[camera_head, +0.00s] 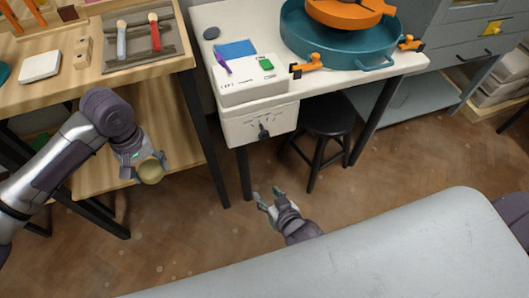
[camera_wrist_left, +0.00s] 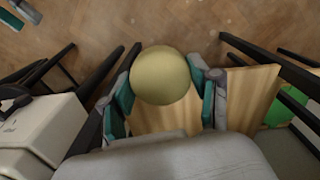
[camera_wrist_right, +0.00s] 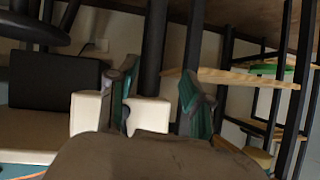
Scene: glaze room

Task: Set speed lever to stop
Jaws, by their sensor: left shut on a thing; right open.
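The speed lever (camera_head: 263,132) is a small black handle on the front of a white control box (camera_head: 240,127) under the wheel table's front edge. It points roughly downward below a printed scale, whose labels are too small to read. My right gripper (camera_head: 270,196) is open and empty, in front of and below the box, apart from the lever. White parts, probably of the box (camera_wrist_right: 148,112), show around its left finger in the right wrist view; the lever cannot be made out there. My left gripper (camera_head: 143,165) is shut on a yellowish round object (camera_wrist_left: 160,75), away from the lever.
A black stool (camera_head: 325,125) stands right of the box under the white table (camera_head: 205,15). A teal basin (camera_head: 300,35) with orange clamps sits on top. A wooden shelf unit (camera_head: 160,125) stands left, near my left arm. Open floor lies in front.

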